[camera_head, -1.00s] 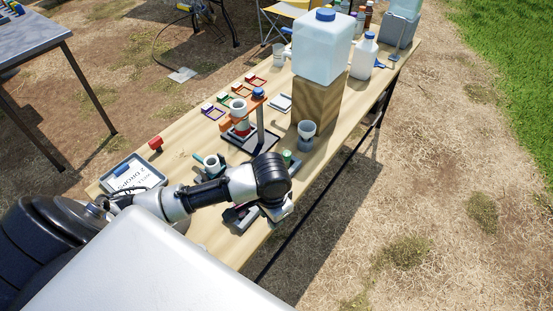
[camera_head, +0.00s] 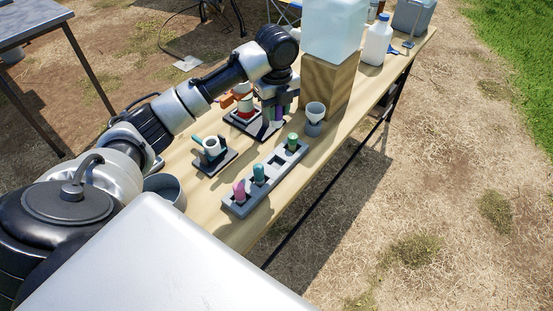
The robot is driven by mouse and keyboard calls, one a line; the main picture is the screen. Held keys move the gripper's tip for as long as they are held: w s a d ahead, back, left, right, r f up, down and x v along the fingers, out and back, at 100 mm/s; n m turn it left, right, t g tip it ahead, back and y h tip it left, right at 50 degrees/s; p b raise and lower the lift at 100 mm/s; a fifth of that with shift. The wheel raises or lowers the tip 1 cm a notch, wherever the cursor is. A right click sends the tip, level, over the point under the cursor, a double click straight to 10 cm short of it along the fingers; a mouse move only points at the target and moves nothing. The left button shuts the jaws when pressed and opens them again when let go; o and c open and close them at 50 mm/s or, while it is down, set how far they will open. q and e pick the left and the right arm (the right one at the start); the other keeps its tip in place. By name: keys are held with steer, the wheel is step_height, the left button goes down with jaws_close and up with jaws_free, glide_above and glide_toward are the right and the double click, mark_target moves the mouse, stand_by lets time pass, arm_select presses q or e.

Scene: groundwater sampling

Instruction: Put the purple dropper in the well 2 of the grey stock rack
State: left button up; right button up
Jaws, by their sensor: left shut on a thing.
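My left gripper (camera_head: 275,103) is shut on the purple dropper (camera_head: 279,114), which hangs below the fingers near the orange and white stand. The arm and fingers hide much of the dropper. The grey stock rack (camera_head: 235,208) lies along the near table edge, apart from the gripper and closer to me. It holds a pink-topped dropper (camera_head: 239,190), a teal-topped one (camera_head: 259,174) and a green-topped one (camera_head: 292,141). A dark, empty-looking well shows between the teal and green ones. Well numbers cannot be read. My right gripper is not in view.
A white cup on a dark holder (camera_head: 212,150) stands left of the rack. A grey-white cup (camera_head: 315,117) stands beyond its far end, before a wooden block (camera_head: 327,85) bearing a clear tank (camera_head: 333,28). A grey round container (camera_head: 165,188) is at the near left.

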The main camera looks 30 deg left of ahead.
mark_target(277, 125)
arm_select(q)
steer(key=shift+f, duration=8.6)
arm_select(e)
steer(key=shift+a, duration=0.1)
arm_select(q)
steer(key=shift+f, duration=0.1)
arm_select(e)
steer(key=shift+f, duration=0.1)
arm_select(q)
steer(key=o, duration=0.9)
step_height(277, 125, up, 12)
steer(key=shift+r, duration=0.15)
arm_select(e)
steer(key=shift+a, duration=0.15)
